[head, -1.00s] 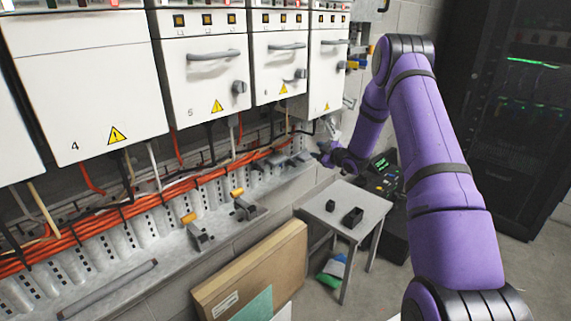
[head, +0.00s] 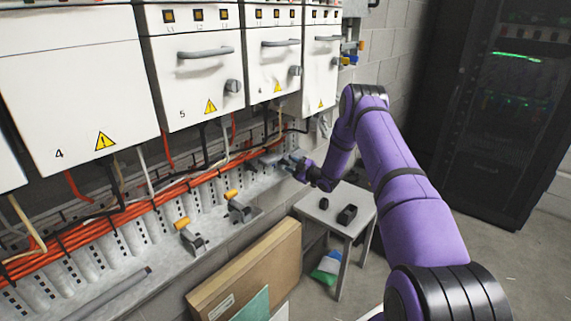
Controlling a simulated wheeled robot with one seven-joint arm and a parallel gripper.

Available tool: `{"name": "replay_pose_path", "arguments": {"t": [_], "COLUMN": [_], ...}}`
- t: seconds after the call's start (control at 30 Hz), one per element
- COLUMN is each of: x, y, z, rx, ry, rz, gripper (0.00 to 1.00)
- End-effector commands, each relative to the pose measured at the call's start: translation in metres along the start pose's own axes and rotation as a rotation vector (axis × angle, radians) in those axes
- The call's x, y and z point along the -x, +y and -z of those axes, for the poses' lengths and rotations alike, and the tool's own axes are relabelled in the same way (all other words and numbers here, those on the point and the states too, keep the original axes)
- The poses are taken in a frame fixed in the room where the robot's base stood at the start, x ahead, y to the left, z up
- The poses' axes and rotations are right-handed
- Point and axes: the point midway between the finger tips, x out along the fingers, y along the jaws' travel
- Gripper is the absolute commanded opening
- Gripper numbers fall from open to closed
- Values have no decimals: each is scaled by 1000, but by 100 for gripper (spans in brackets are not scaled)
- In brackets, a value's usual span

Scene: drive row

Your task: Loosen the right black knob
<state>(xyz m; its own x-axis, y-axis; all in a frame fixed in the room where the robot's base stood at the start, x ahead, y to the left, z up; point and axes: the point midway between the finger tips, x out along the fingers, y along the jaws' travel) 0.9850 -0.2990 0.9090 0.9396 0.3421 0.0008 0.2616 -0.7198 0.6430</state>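Round dark knobs sit on the cabinet fronts: one on drawer 5 (head: 233,86), one on the drawer to its right (head: 295,71) and a small one on the rightmost drawer (head: 334,61). Which of them is the right black knob I cannot tell. My gripper (head: 293,164) is at the far end of the grey ledge, below the cabinets and away from these knobs. It is beside a small grey fitting (head: 268,161) on the ledge; whether they touch is unclear. The fingers are too small to read.
Two clamps with orange tips (head: 240,210) (head: 190,238) stand on the ledge (head: 215,222). Orange cables (head: 75,232) run behind it. A small table (head: 343,224) with dark blocks and a cardboard box (head: 250,270) stand on the floor. A dark rack (head: 495,120) is at right.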

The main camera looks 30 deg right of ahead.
Motion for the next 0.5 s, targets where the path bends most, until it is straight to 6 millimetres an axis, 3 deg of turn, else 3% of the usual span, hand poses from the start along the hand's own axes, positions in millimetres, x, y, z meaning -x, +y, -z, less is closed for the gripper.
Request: {"name": "replay_pose_path", "arguments": {"t": [0.2, 0.5], "x": [-28, -37], "y": [0, 0], "z": [0, 0], "rx": [0, -1], "ry": [0, -1], "rz": [0, 0], "gripper": [39, 39]}}
